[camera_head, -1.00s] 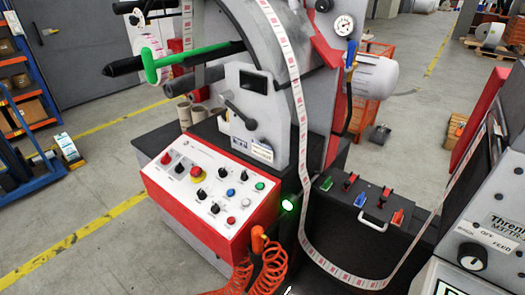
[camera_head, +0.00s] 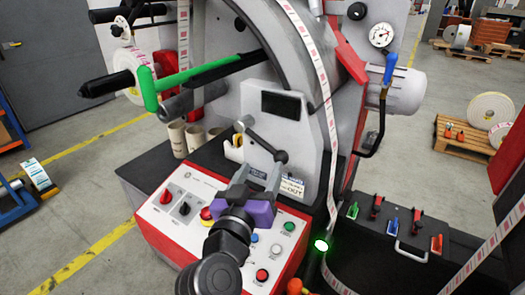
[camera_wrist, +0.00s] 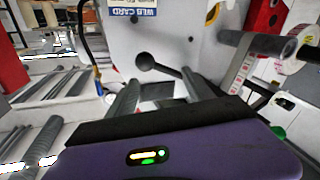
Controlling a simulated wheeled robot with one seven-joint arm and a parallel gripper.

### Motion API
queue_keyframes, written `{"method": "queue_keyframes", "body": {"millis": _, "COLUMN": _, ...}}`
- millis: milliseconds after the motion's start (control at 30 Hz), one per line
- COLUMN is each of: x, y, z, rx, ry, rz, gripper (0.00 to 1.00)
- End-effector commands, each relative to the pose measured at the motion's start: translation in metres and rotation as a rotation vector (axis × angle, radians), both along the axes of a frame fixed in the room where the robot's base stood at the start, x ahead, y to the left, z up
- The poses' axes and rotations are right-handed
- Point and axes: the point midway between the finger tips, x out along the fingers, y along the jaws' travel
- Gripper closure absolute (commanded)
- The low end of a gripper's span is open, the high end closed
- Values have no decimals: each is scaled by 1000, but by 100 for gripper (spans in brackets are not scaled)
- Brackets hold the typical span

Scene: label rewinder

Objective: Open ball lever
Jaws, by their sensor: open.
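The ball lever (camera_head: 264,144) is a dark rod with a black ball at its lower right end, mounted on the grey front plate of the machine. It slants down to the right from its round pivot. My gripper (camera_head: 260,172), with a purple body, is just below the ball, over the control panel. In the wrist view, which is turned over, the ball lever (camera_wrist: 160,67) shows just beyond the fingertips of my gripper (camera_wrist: 160,84). The fingers are apart with nothing between them. I cannot tell the exact gap from fingers to ball.
A red-edged control panel (camera_head: 175,213) with knobs and buttons lies under my gripper. A green handle (camera_head: 200,70) juts out at upper left. The label web (camera_head: 328,110) runs down right of the lever. A black box (camera_head: 375,257) with coloured levers stands at right.

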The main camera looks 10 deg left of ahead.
Motion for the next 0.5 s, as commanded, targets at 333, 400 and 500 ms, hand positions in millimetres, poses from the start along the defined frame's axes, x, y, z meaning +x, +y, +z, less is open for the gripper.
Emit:
{"method": "queue_keyframes", "body": {"millis": 333, "x": 12, "y": -23, "z": -8, "rx": 58, "ry": 25, "rz": -85, "gripper": 39}}
{"method": "queue_keyframes", "body": {"millis": 400, "x": 23, "y": -25, "z": -8, "rx": 58, "ry": 25, "rz": -85, "gripper": 39}}
{"method": "queue_keyframes", "body": {"millis": 500, "x": 38, "y": -27, "z": -8, "rx": 57, "ry": 25, "rz": -84, "gripper": 39}}
